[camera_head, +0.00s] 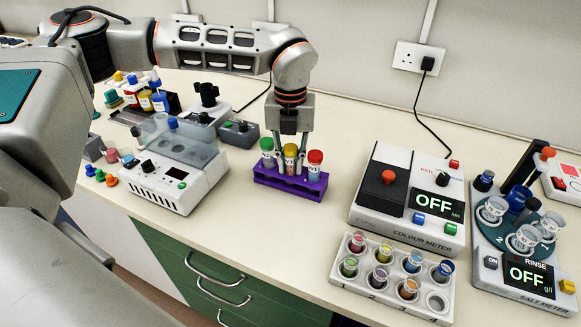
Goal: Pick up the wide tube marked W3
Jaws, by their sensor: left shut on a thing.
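A purple rack (288,184) stands on the bench with three wide tubes in a row. They are a green-capped tube (267,146), a yellow-capped tube (290,150) and a red-capped tube (315,158). Marks on the tubes are too small to read with certainty, so I cannot tell which is W3. My left gripper (291,162) points down over the rack, its fingers on either side of the middle, yellow-capped tube and shut on it. That tube still stands in the rack, its lower part hidden by the rack. My right gripper is not in view.
A white tube block (340,272) sits at the front, with the colour meter (430,232) behind it and the salt meter (492,268) to its right. A white machine with a clear lid (185,148) stands left of the rack. Bench in front of the rack is clear.

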